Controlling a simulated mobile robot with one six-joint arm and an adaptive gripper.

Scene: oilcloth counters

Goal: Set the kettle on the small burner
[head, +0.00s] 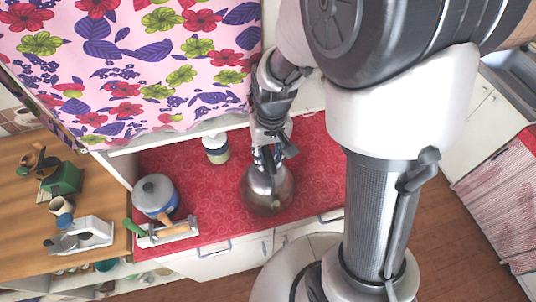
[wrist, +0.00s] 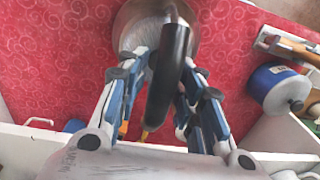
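The kettle (head: 267,192) is a round, shiny metal pot over the red counter, near its front edge. Its body (wrist: 130,28) and thick black handle (wrist: 170,75) show in the wrist view. My gripper (head: 268,152) is down at the top of the kettle. In the wrist view its two fingers (wrist: 167,68) lie on either side of the handle. The handle covers part of the fingertips, so I cannot tell whether they press on it. I cannot tell whether the kettle's base touches the counter. No burner shows in either view.
On the red oilcloth (head: 312,150), a blue pot with a grey lid (head: 155,194) and a tray of utensils (head: 165,234) stand left. A pale green-and-white jar (head: 216,148) stands behind the kettle. A wooden counter (head: 25,200) with several items lies far left. The oilcloth right of the kettle looks clear.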

